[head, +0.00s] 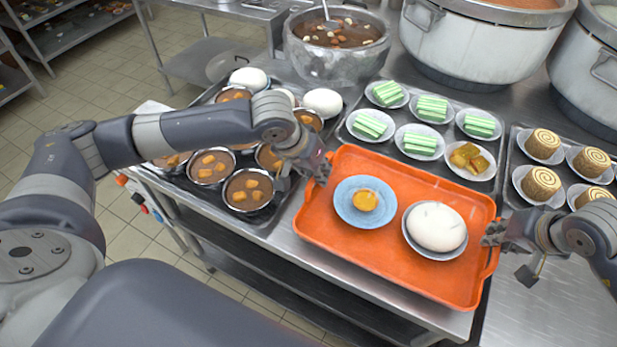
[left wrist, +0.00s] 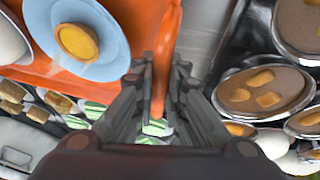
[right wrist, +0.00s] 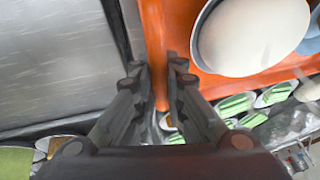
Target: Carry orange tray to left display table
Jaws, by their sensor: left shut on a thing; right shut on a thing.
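The orange tray (head: 384,262) is at the front edge of the steel counter in the head view. It carries a blue plate (head: 345,212) with a small yellow-orange item (head: 365,200) and a bowl with a white bun (head: 436,227). My left gripper (head: 318,170) is shut on the tray's left rim; the left wrist view shows the orange rim (left wrist: 163,60) between the fingers. My right gripper (head: 492,236) is shut at the tray's right end; the right wrist view shows the orange edge (right wrist: 156,50) between the fingers. Whether the tray touches the counter is hard to tell.
Left of the tray is a dark tray with several brown bowls (head: 248,190) and white buns. Behind are plates of green slices (head: 420,142); at right are rolled cakes (head: 541,184). Large pots (head: 470,45) stand at the back. Tiled floor (head: 120,228) is open at left.

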